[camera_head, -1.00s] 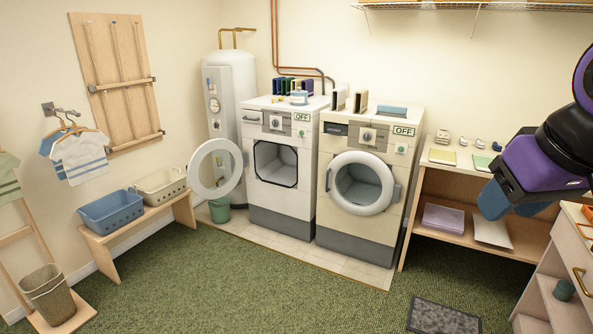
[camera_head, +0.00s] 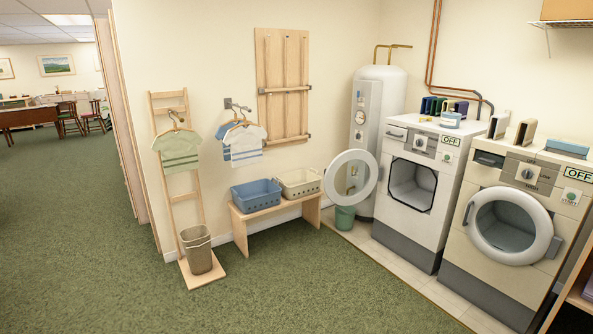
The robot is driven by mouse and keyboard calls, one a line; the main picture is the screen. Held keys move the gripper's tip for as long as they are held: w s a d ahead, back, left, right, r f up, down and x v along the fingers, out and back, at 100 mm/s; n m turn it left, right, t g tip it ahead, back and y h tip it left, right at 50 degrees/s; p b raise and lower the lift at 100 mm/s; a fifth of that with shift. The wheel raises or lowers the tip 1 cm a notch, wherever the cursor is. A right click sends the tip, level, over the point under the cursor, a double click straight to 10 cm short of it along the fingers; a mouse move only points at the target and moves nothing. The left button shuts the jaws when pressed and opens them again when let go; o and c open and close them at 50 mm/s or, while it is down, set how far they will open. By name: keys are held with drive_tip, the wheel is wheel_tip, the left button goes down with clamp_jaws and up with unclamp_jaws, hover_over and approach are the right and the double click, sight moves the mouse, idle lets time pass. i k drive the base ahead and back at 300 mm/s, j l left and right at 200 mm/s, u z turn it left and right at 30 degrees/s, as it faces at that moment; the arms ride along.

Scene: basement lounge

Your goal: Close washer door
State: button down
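Two front-loading machines stand side by side at the right. The left white machine (camera_head: 420,165) has its round door (camera_head: 371,180) swung wide open to the left, leaving its dark-edged opening (camera_head: 412,186) uncovered. The right cream machine (camera_head: 470,272) has a round white-rimmed door (camera_head: 545,232) that looks shut, with a handle on its right side. Both panels carry an "OFF" sign. The pictures do not clearly show which machine is the washer. My gripper is not in view now.
A low wooden bench (camera_head: 240,222) with a blue basket (camera_head: 257,194) and a cream basket (camera_head: 298,183) stands left of the open door. A green bucket (camera_head: 345,218) is below the door. A wastebasket (camera_head: 197,250) stands farther left. The green carpet (camera_head: 290,285) in front is clear.

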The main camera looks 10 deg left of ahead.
sight(376, 172)
drive_tip(key=i+u, duration=0.15)
drive_tip(key=i, duration=3.6)
drive_tip(key=i+z, duration=0.2)
drive_tip(key=i, duration=0.45)
drive_tip(key=i+j+z, duration=0.15)
drive_tip(key=i, duration=0.5)
